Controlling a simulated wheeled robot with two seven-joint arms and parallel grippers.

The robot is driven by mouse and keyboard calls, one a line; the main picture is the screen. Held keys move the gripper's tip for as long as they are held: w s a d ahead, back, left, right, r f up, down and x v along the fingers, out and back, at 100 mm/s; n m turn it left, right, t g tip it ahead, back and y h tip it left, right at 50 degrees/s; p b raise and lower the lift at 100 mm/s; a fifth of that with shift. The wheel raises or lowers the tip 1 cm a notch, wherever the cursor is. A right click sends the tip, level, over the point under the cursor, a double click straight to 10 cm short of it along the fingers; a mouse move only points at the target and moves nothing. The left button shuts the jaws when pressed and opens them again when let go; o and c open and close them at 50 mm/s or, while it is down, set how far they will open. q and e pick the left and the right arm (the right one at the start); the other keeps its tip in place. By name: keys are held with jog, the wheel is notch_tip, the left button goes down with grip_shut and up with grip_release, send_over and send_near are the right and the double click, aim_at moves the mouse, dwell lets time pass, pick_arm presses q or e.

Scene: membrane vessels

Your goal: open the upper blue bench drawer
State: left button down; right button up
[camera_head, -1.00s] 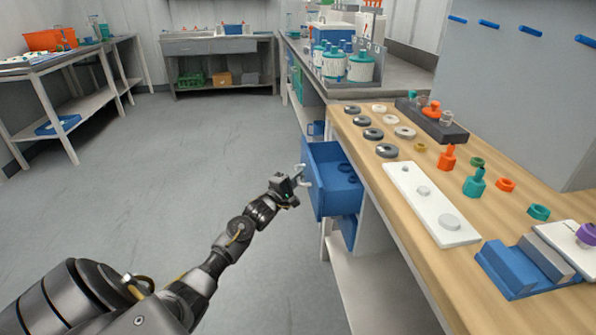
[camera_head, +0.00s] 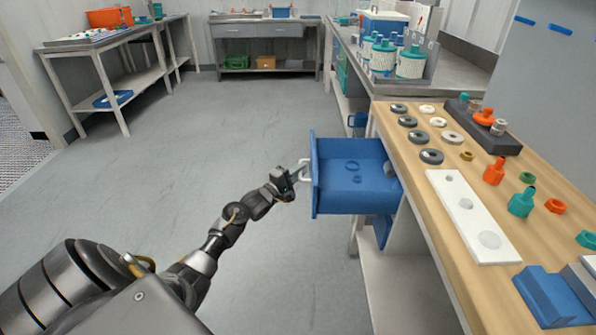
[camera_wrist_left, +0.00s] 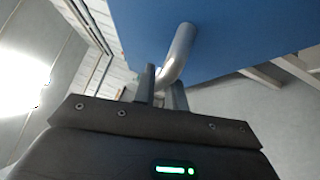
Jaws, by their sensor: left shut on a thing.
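The upper blue drawer (camera_head: 350,195) stands well out from the wooden-topped bench in the head view. In the left wrist view the fingers (camera_wrist_left: 160,88) are on either side of the metal handle (camera_wrist_left: 178,55), below the blue drawer front (camera_wrist_left: 230,30). My right gripper is not in view.
Another blue drawer front (camera_head: 382,230) shows below the open drawer. The bench top (camera_head: 425,165) holds rings, fittings and a white plate (camera_head: 470,215). The grey floor (camera_head: 230,130) left of the drawer is clear. Tables stand farther back.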

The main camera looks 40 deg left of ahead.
pick_arm(q)
jog(key=c, duration=1.5)
grip_release()
jog(key=shift+o, duration=0.2)
jog(key=shift+s, duration=0.15)
